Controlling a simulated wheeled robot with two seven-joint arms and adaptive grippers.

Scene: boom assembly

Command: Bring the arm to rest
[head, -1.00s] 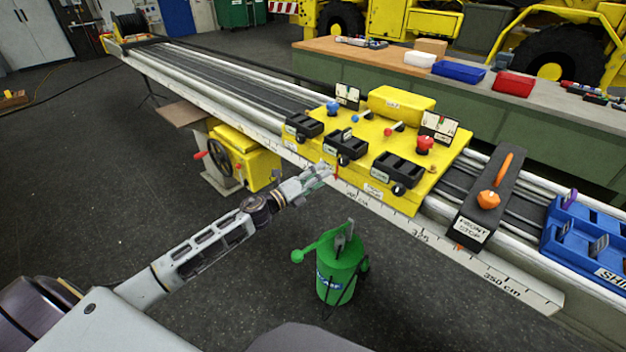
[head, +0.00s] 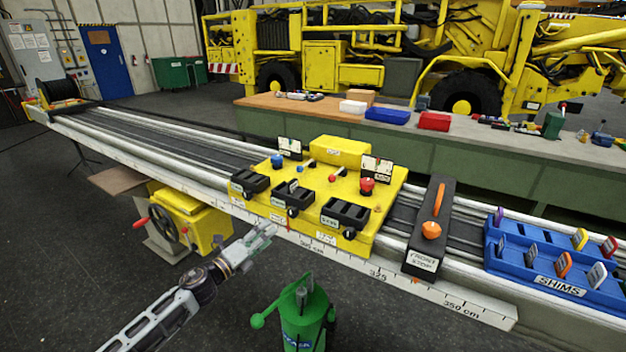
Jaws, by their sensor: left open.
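My left arm (head: 165,322) comes in from the lower left. Its gripper (head: 268,231) is open and empty, beside the front edge of the yellow carriage (head: 375,222) and over the scale rail (head: 455,301). I cannot tell whether it touches the rail. The carriage sits on the long boom rails and carries black slotted blocks, a blue knob (head: 277,161), red knobs (head: 367,185) and a yellow box (head: 339,151). My right gripper is not in view.
A black front stop (head: 427,235) with an orange handle and a blue shims tray (head: 520,280) stand right of the carriage. A green canister (head: 304,318) stands on the floor below. A yellow handwheel unit (head: 203,222) is under the rail. A bench (head: 262,118) runs behind.

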